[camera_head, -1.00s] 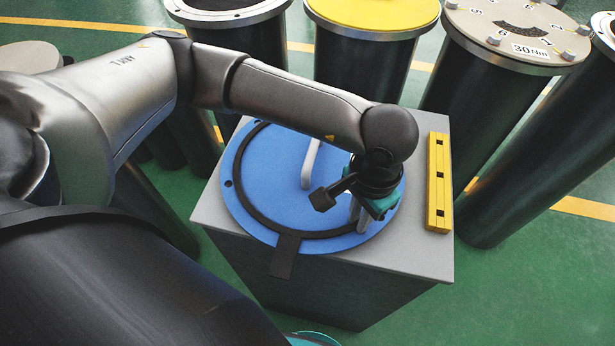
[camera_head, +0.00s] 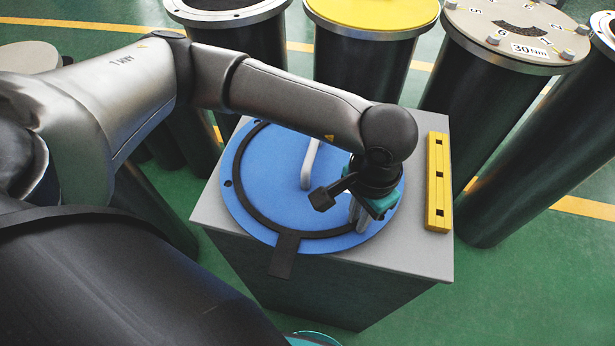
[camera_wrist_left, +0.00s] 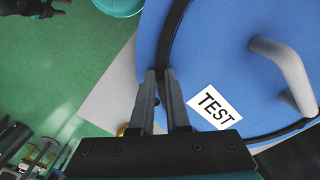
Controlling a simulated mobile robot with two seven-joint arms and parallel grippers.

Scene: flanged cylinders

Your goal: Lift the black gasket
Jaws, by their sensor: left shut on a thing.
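The black gasket (camera_head: 285,257) is a flat ring with a square tab. It lies on the blue round cover (camera_head: 283,180), and its tab hangs over the front edge. The gasket's right part is hidden by my arm in the head view. My left gripper (camera_head: 375,205) is low over the right side of the cover, its fingertips mostly hidden there. In the left wrist view, its two fingers (camera_wrist_left: 160,76) are closed on the black band of the gasket (camera_wrist_left: 167,42), beside a white TEST label. My right gripper is not in view.
A yellow slotted bar (camera_head: 438,182) lies along the box's right edge. Tall flanged cylinders, one topped in yellow (camera_head: 372,12), stand behind. Green floor is free at the front right.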

